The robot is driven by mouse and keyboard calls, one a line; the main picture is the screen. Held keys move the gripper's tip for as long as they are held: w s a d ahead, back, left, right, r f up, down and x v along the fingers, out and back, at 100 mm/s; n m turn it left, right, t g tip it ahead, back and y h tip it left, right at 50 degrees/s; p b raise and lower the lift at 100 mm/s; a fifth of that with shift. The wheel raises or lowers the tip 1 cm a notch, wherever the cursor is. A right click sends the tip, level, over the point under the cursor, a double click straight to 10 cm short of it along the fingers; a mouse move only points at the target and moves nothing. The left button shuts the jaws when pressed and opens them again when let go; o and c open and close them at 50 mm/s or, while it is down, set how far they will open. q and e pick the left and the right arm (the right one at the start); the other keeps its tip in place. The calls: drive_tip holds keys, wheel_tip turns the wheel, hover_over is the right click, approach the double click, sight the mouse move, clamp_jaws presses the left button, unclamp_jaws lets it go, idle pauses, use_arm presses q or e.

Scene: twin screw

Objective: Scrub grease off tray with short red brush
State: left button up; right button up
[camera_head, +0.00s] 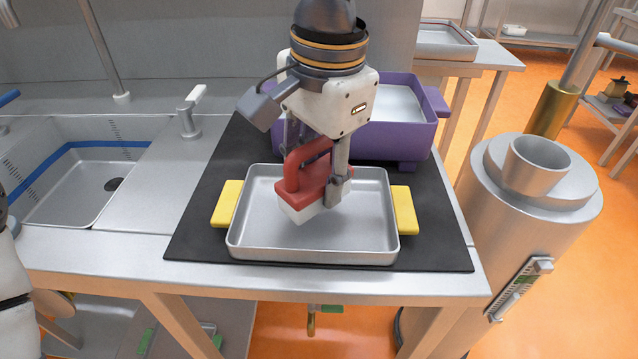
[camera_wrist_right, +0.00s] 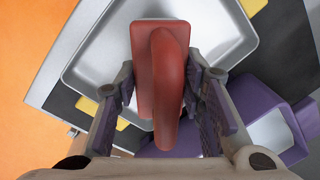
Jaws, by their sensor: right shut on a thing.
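The short red brush (camera_head: 306,178) has a red handle and block with pale bristles facing down. My right gripper (camera_head: 318,180) is shut on it and holds it over the inside of the metal tray (camera_head: 370,245). The bristles are low, near the tray floor; I cannot tell whether they touch it. The tray has yellow grips on both ends. No grease is clear to see. In the right wrist view the brush (camera_wrist_right: 160,75) sits between the fingers of the right gripper (camera_wrist_right: 162,90), over the tray (camera_wrist_right: 225,55). My left gripper is not in view.
The tray stands on a black mat (camera_head: 200,225) on the counter. A purple container (camera_head: 385,148) stands right behind it. A sink (camera_head: 75,185) with a faucet (camera_head: 188,112) is at the left. A metal cylinder with a cup (camera_head: 537,165) stands at the right.

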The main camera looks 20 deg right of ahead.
sight(318, 141)
drive_tip(key=shift+r, duration=2.45)
